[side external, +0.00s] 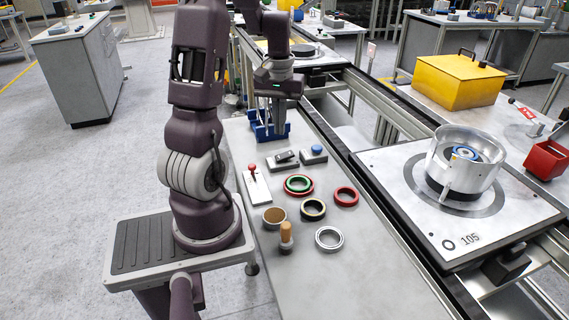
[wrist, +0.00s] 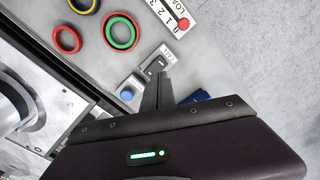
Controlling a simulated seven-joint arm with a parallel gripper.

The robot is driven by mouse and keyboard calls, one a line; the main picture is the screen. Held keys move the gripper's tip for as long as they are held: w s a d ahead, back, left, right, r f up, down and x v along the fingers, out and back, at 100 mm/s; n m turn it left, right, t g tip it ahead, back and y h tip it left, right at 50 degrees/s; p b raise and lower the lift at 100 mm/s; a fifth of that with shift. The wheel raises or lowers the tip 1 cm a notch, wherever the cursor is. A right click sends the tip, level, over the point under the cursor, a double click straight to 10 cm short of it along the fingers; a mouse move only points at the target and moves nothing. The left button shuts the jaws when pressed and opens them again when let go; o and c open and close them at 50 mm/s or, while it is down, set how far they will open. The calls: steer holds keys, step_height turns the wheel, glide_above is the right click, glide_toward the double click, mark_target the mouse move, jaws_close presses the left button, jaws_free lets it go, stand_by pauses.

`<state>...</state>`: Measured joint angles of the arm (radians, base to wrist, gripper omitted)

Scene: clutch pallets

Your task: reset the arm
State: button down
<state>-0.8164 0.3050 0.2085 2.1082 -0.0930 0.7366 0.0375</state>
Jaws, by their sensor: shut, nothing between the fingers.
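My gripper (side external: 276,122) points down at the far end of the grey bench (side external: 358,278), over or beside a blue holder (side external: 262,132). I cannot tell whether they touch. In the wrist view the fingers (wrist: 158,90) lie close together, with nothing between them, and the blue holder (wrist: 198,96) shows partly behind my wrist. A switch block (side external: 285,159) and a blue-button box (side external: 314,153) stand nearer on the bench. A red-knobbed lever plate (side external: 257,184) is to their left; in the wrist view its markings (wrist: 168,12) include numbers and "LOAD".
Rings lie mid-bench: green-and-red (side external: 308,190), red (side external: 346,205), black-and-yellow (side external: 313,217) and silver (side external: 329,248). A brown-topped cup (side external: 274,224) and a wooden-handled tool (side external: 286,234) stand nearby. Right, a pallet marked 105 (side external: 400,180) carries a metal housing (side external: 455,182). The near bench is clear.

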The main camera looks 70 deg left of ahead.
steer(key=d+r+m+t, duration=0.2)
steer(key=d+r+m, duration=0.3)
steer(key=d, duration=0.5)
steer(key=d+r+m+t, duration=0.25)
steer(key=d+r, duration=0.35)
steer(key=d, duration=0.4)
steer(key=s+d+r+m+t, duration=0.1)
steer(key=s+d+m, duration=0.3)
steer(key=s+d, duration=0.2)
steer(key=shift+s+d+r, duration=0.2)
steer(key=shift+s+d, duration=0.05)
steer(key=shift+d, duration=0.85)
